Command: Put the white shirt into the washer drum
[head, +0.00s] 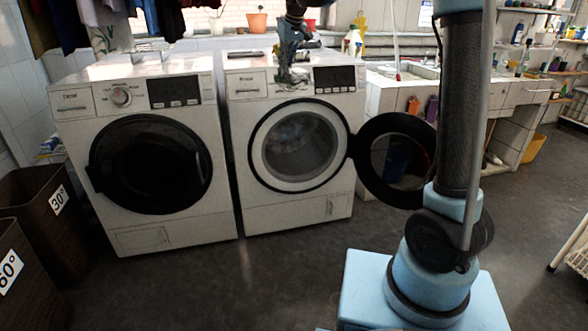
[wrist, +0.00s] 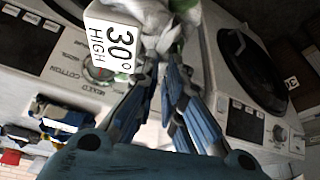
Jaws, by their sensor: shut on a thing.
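The right washer (head: 236,195) has its round black-rimmed door (head: 416,150) swung open to the right. Its drum (head: 300,148) faces me; pale patches show inside, and I cannot tell whether they are cloth or metal. My gripper (head: 290,76) is above the front top edge of this washer, higher than the drum opening. In the wrist view my gripper (wrist: 168,66) points at the white shirt (wrist: 158,22), a crumpled whitish bundle with greenish patches, and is closed on it. The shirt is not clear in the head view.
The left washer (head: 220,150) has its dark door (head: 150,165) shut. Brown bins marked 30° (head: 40,215) and 60° (head: 28,290) stand at the left. The open door reaches close to my arm column. The floor before the washers is clear.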

